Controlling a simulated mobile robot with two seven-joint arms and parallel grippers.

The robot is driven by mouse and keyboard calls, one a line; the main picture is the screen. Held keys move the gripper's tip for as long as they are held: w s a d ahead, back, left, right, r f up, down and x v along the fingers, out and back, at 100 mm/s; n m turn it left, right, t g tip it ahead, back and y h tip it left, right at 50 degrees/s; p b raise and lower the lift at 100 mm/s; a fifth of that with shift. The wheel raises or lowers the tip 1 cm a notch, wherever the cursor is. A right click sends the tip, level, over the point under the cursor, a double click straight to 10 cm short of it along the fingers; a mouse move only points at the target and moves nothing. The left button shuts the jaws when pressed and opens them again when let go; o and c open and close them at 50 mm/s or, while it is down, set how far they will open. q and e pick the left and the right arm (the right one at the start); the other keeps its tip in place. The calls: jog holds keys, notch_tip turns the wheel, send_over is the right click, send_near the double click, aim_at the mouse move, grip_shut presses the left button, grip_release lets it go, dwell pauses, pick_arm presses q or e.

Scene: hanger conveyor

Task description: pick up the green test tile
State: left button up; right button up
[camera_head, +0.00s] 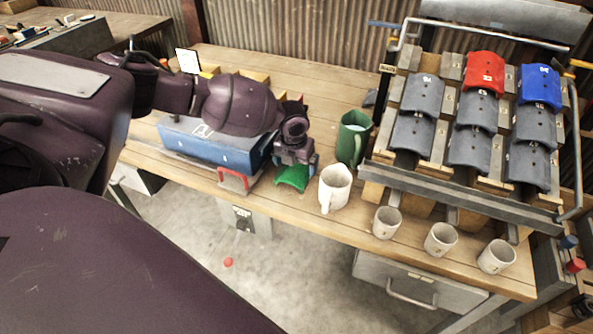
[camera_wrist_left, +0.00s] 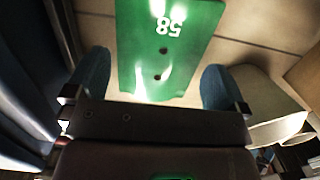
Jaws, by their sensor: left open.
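The green test tile (camera_head: 292,178) lies near the front edge of the wooden bench, partly hidden under my left gripper in the head view. In the left wrist view the green tile (camera_wrist_left: 168,45) shows a white number 58 and two dark holes. My left gripper (camera_head: 297,158) points down over it. In the wrist view my left gripper (camera_wrist_left: 156,75) is open, with one finger on each side of the tile's near end and visible gaps between. My right gripper is not in view.
A blue box (camera_head: 215,145) and a red bracket (camera_head: 237,179) are left of the tile. A white jug (camera_head: 334,188) and a green pitcher (camera_head: 353,138) stand close on the right. Several small cups line the front edge. A slanted rack (camera_head: 440,131) holds grey, red and blue tiles.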

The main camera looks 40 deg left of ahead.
pick_arm(q)
notch_tip(320, 180, down, 2)
jog(key=shift+w+f, duration=0.15)
jog(key=shift+f, duration=0.1)
jog(key=shift+r, duration=0.1)
jog(key=c, duration=0.7)
